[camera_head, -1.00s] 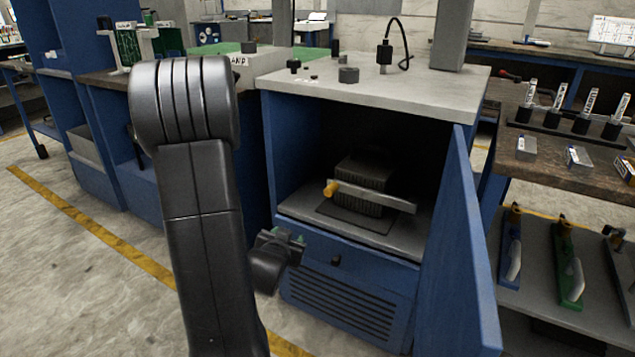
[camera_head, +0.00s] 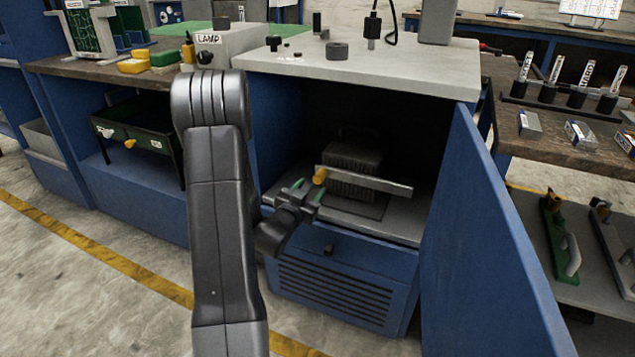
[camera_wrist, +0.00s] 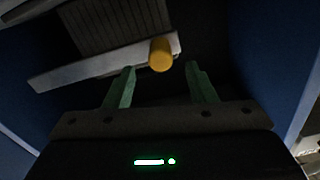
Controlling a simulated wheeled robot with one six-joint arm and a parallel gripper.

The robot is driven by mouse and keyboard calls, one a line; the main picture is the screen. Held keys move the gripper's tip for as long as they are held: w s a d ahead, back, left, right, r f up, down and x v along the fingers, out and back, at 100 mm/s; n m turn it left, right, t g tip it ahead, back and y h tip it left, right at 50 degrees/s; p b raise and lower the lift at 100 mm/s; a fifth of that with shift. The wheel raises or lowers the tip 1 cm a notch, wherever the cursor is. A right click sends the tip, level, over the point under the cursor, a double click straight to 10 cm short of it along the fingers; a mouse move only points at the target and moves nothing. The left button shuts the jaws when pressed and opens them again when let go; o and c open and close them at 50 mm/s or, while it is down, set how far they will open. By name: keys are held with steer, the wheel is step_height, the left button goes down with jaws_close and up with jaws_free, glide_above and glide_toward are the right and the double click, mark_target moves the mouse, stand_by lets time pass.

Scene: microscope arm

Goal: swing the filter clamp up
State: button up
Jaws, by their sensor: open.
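The filter clamp is a grey bar (camera_head: 365,182) with a yellow knob (camera_head: 320,176) at its left end. It lies across the front of a dark ribbed filter block (camera_head: 353,160) inside the open blue cabinet. My gripper (camera_head: 307,188) is open at the knob end of the bar, at the cabinet opening. In the wrist view the yellow knob (camera_wrist: 161,54) shows just beyond the fingertips, roughly midway between the green-padded fingers (camera_wrist: 160,84). The bar (camera_wrist: 85,70) runs left from the knob. I cannot tell whether a finger touches it.
The blue cabinet door (camera_head: 487,230) stands open on the right. The light worktop (camera_head: 400,66) with small dark parts lies above the opening. A shelf unit with tools stands at the right.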

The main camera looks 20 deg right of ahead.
mark_target(317, 180)
steer(key=shift+b+x, duration=0.35)
steer(key=shift+x, duration=2.4)
steer(key=shift+r, duration=0.1)
jaws_close()
